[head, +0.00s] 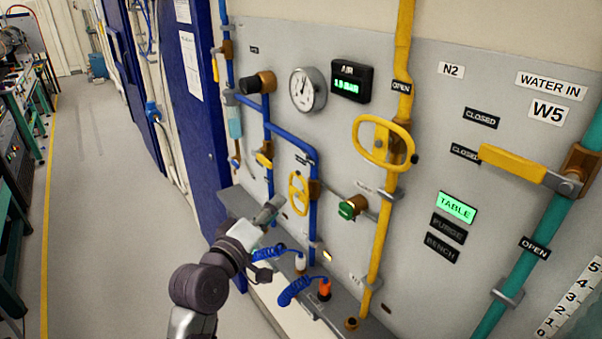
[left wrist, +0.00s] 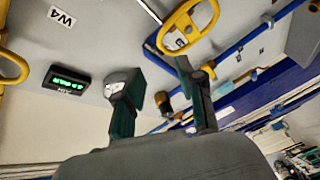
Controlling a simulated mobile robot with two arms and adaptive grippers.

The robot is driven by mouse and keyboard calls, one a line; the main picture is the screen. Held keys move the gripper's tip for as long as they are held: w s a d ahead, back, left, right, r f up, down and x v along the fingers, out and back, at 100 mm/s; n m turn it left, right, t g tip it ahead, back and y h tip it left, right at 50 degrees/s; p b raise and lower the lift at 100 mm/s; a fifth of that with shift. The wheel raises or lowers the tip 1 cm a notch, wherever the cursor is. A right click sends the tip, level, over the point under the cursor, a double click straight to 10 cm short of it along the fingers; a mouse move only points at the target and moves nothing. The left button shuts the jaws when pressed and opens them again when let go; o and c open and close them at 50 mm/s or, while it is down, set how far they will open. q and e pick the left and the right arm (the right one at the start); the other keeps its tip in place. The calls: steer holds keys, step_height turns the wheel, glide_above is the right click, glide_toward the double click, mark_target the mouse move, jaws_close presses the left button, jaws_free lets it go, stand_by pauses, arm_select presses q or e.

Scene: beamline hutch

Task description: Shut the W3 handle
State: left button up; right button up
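No W3 label is readable, so I cannot tell for certain which handle is W3. A small yellow oval handle (head: 298,192) sits on a blue pipe in the head view. A yellow oval handle on blue pipe, probably the same one, shows in the left wrist view (left wrist: 188,27), beyond the fingertips. My left gripper (head: 272,208) is just left of and slightly below this handle in the head view. In the left wrist view my left gripper (left wrist: 160,72) has its fingers apart with nothing between them. My right gripper is not in view.
A larger yellow oval handle (head: 382,143) is on the yellow pipe. A yellow lever (head: 512,163) is on the teal pipe by the W5 label (head: 548,112). A W4 label (left wrist: 62,17) shows in the wrist view. Coiled blue hoses (head: 296,290) lie below; the floor (head: 105,200) at left is clear.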

mark_target(301, 177)
arm_select(q)
steer(key=p+x, duration=0.3)
steer(key=x, duration=0.9)
steer(key=shift+w, duration=0.1)
steer(key=shift+w+d+f, duration=0.2)
steer(key=shift+w, duration=0.35)
jaws_close()
